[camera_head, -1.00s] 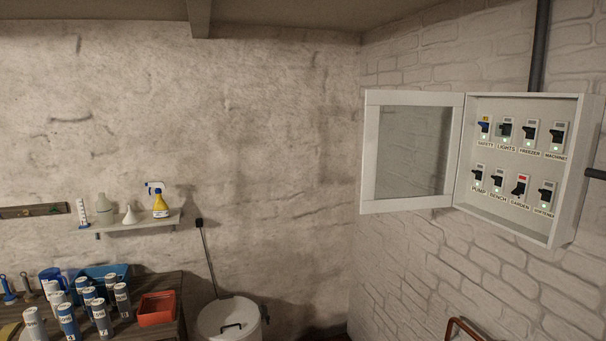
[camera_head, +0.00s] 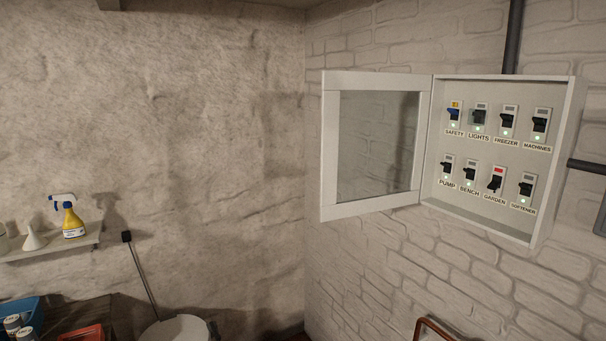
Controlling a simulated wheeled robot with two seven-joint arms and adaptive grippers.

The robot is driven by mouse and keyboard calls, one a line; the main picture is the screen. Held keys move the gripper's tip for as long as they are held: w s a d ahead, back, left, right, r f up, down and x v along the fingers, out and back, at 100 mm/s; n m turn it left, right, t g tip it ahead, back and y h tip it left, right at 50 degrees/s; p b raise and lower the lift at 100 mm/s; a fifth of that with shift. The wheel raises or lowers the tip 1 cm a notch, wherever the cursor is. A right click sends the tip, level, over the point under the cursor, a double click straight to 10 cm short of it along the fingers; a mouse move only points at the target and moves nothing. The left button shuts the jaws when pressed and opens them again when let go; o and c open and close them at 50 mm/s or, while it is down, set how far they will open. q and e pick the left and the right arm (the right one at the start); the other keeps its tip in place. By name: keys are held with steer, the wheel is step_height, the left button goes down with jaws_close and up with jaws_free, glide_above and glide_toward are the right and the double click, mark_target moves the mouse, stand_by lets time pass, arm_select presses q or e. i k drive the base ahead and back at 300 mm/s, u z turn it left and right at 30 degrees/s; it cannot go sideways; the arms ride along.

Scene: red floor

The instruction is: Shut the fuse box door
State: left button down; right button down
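The fuse box (camera_head: 545,165) is a white wall cabinet on the brick wall at the right. Its door (camera_head: 375,209), a white frame with a glass pane, is hinged on the box's left side and stands wide open to the left. Two rows of labelled switches show inside, among them SAFETY, LIGHTS, PUMP and GARDEN. The GARDEN switch (camera_head: 495,181) has a red mark above it. Neither of my grippers is in view.
A shelf (camera_head: 75,246) at the left holds a yellow spray bottle (camera_head: 72,224) and a funnel. Below are a blue bin, several cans and a red tray (camera_head: 82,334). A white lidded bin (camera_head: 176,329) stands in the corner. A dark pipe (camera_head: 514,38) rises above the box.

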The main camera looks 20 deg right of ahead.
mark_target(332, 81)
steer(key=z, duration=0.35)
steer(key=i, duration=0.7)
steer(key=z, duration=0.6)
